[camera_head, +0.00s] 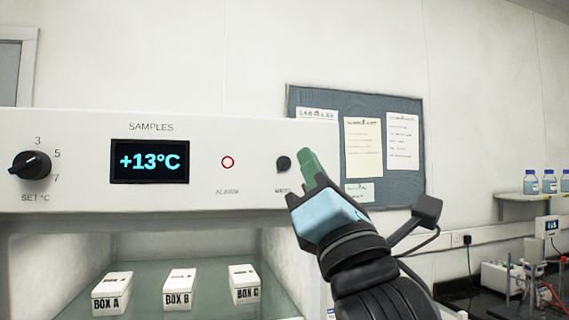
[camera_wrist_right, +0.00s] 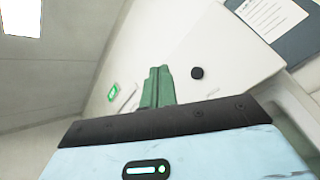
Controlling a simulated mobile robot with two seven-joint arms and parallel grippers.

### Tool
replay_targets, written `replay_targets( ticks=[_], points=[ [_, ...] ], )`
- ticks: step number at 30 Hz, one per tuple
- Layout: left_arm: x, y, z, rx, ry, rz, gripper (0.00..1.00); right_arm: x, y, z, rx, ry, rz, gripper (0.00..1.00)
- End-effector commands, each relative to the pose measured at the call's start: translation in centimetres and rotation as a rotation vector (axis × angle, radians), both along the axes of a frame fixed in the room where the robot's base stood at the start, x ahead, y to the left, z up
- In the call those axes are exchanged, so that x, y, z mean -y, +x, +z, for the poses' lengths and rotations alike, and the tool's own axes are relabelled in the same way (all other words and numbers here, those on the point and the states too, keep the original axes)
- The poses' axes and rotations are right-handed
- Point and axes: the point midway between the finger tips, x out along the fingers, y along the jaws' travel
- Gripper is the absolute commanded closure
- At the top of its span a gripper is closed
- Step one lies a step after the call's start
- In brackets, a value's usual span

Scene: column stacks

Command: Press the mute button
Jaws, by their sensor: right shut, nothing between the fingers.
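The mute button (camera_head: 283,163) is a small black round knob on the right part of the white front panel (camera_head: 70,125). The label below it is partly hidden by my right gripper. It also shows in the right wrist view as a black disc (camera_wrist_right: 197,73), to the right of the fingertips. My right gripper (camera_head: 307,160) has green fingers, shut and empty. In the head view the tips are just right of the button and overlap the panel's right end; a gap shows between them and the button. My left gripper is not in view.
The panel also carries a display (camera_head: 150,161) reading +13°C, a red-ringed alarm lamp (camera_head: 228,162) and a set dial (camera_head: 30,165). Below it, white boxes A, B and C (camera_head: 245,295) stand on a glass shelf. A noticeboard (camera_head: 400,185) hangs on the wall behind.

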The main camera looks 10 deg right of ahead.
Motion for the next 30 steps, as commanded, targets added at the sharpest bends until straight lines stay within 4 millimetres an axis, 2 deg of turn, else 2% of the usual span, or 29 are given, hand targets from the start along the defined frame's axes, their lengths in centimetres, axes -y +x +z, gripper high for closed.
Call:
replay_targets(
  ticks=[18, 24, 30],
  points=[
    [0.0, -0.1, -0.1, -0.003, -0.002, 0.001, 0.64, -0.2, 7.0, 0.0, -0.001, -0.001, -0.001, 1.00],
    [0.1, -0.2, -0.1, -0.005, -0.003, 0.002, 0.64, -0.3, 8.2, 0.0, 0.000, 0.001, 0.001, 1.00],
    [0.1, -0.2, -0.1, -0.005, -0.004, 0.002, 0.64, -0.3, 8.4, 0.0, 0.001, 0.000, 0.001, 1.00]
  ],
)
